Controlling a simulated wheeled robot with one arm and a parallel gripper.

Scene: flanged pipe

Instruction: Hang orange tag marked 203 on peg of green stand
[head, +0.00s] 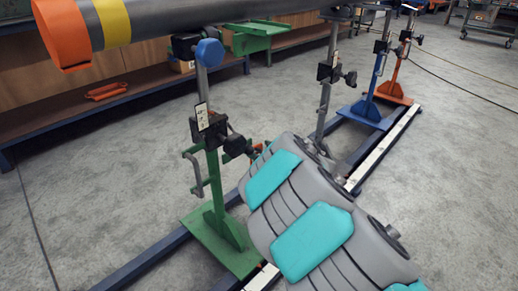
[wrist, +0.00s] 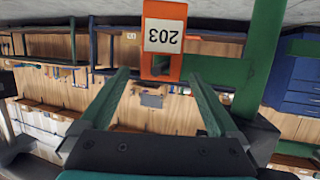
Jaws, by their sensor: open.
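The orange tag marked 203 (wrist: 176,66) shows upside down in the wrist view, just past my fingertips, with its holed end towards my gripper. I cannot tell whether its hole is around a peg. My gripper (wrist: 159,76) is open, its two green fingers apart with nothing clamped between them. The green stand (head: 217,228) is upright left of centre in the head view, under the pipe. A green post (wrist: 262,60) stands to the right of the tag in the wrist view. In the head view my arm hides most of the gripper area.
A grey pipe (head: 170,17) with orange and yellow bands runs above the stand. A blue stand (head: 366,112) and an orange stand (head: 393,88) stand further back along the rail. An orange item (head: 107,91) lies on a low shelf at left. Floor at left is clear.

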